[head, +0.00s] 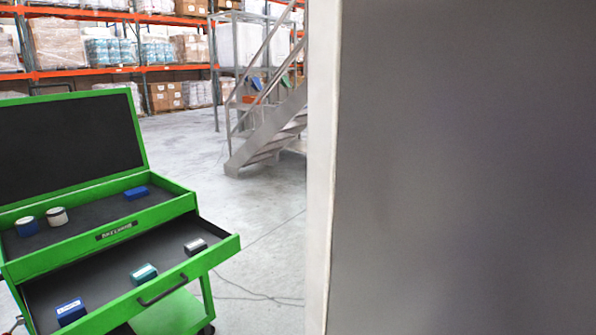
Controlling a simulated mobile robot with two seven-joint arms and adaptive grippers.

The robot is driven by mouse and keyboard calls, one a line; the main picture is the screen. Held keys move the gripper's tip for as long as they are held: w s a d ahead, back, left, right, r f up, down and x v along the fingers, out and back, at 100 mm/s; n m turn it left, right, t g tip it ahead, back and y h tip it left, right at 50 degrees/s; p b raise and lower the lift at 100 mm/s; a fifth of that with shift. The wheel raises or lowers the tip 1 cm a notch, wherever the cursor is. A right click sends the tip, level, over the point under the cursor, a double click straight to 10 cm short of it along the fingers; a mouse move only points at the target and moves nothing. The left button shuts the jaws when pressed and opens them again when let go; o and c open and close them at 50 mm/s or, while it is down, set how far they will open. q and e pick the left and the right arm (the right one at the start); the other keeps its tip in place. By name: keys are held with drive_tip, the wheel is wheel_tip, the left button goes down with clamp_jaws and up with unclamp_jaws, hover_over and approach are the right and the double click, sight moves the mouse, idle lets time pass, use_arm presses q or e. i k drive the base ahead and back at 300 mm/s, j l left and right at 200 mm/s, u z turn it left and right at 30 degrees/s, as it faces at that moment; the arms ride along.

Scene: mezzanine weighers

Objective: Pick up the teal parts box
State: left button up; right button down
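A small teal box (144,273) with a pale top lies in the pulled-out lower drawer (110,292) of a green tool cart, near the middle of the drawer's front side. A blue box (71,311) with a white label is to its left in the same drawer. A dark box (195,246) with a pale top is to its right. Neither of my grippers shows in the head view.
The cart's upper tray (98,203) holds a blue box (136,192) and two round containers. Its black-lined lid (66,143) stands open. A large grey panel (460,168) fills the right half. Metal stairs (268,140) and pallet racks stand behind; floor between is mostly clear, with a thin cable.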

sight(144, 274)
drive_tip(key=i+j+u, duration=0.25)
drive_tip(key=j, duration=0.15)
drive_tip(key=i+j+u, duration=0.1)
drive_tip(key=j+u, duration=0.15)
drive_tip(key=i+j+u, duration=0.25)
drive_tip(key=j, duration=0.15)
